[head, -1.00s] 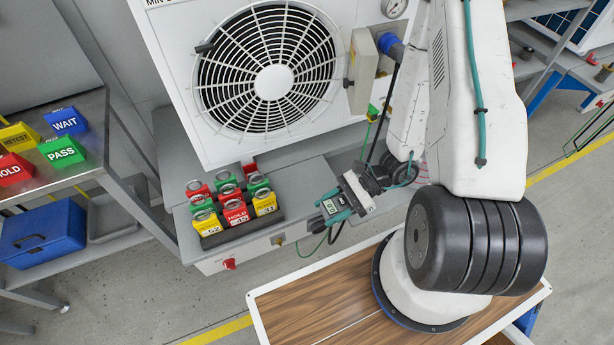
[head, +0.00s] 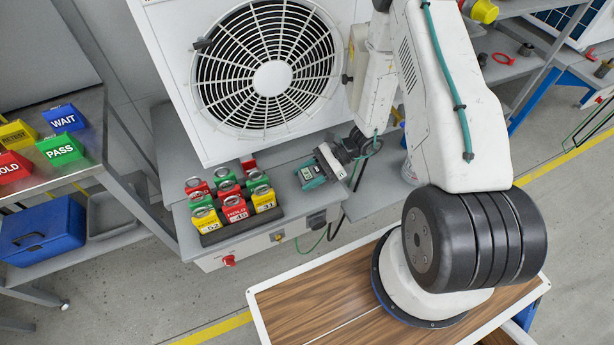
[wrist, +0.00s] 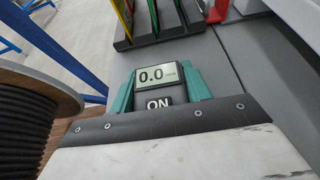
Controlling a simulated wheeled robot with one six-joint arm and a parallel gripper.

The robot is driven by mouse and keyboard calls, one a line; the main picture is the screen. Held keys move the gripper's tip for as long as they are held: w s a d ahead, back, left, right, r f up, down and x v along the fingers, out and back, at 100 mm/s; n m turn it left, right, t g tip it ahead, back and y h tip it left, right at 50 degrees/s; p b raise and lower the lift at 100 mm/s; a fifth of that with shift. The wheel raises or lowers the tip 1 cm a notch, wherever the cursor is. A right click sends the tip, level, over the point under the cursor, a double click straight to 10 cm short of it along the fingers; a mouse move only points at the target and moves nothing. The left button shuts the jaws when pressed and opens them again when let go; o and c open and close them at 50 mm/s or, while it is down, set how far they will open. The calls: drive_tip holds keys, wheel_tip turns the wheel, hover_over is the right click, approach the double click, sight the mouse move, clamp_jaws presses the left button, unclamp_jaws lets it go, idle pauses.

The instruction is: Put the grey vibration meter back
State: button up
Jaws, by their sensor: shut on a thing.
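The grey vibration meter (head: 307,174) is held in my gripper (head: 313,179), over the grey bench top (head: 290,192) and right of the tag rack. In the wrist view the meter (wrist: 160,76) shows a lit screen reading 0.0 and a label ON, between the teal fingers of my gripper (wrist: 158,92). The gripper is shut on it. The meter's underside is hidden, so I cannot tell whether it touches the bench.
A rack of red, green and yellow tags (head: 233,204) stands left of the meter. The large fan unit (head: 272,76) rises behind it. The bench top right of the gripper looks clear.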

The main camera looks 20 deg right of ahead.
drive_tip(key=shift+f, duration=0.2)
drive_tip(key=o, duration=1.4)
drive_tip(key=shift+c, duration=0.2)
drive_tip(key=shift+r, duration=0.1)
drive_tip(key=shift+d+r, duration=0.15)
drive_tip(key=shift+d, duration=0.1)
drive_tip(key=v, duration=1.1)
drive_tip(key=shift+d, duration=0.3)
